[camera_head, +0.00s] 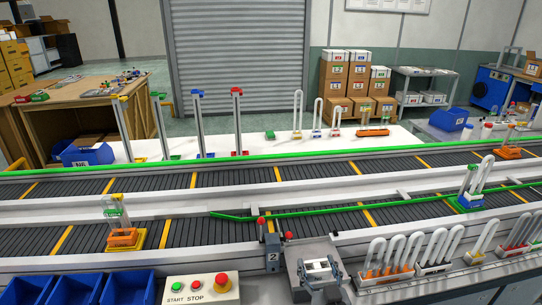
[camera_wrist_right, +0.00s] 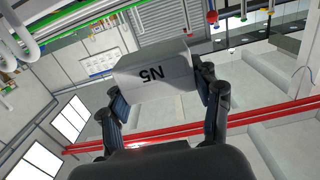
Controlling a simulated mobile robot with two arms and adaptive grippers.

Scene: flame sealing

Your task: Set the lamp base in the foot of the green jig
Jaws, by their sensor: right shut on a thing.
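My right gripper (camera_head: 318,271) is at the front edge, right of the numbered post, and is shut on a grey block that I take for the lamp base (camera_head: 312,247). In the right wrist view, the block (camera_wrist_right: 158,74), marked N5, sits between the two dark fingers of the right gripper (camera_wrist_right: 163,98). That view looks upside down. The green jig (camera_head: 160,125) stands on the white table behind the belts, a tall pole with a green cap and a green foot. The held block is well apart from it. My left gripper is not in view.
Two conveyor belts (camera_head: 340,222) lie between the right gripper and the white table (camera_head: 365,143). Yellow, blue and red jigs stand beside the green one. The post marked 2 (camera_head: 272,248) is close left of the gripper. Racks of glass tubes (camera_head: 390,258) stand to its right.

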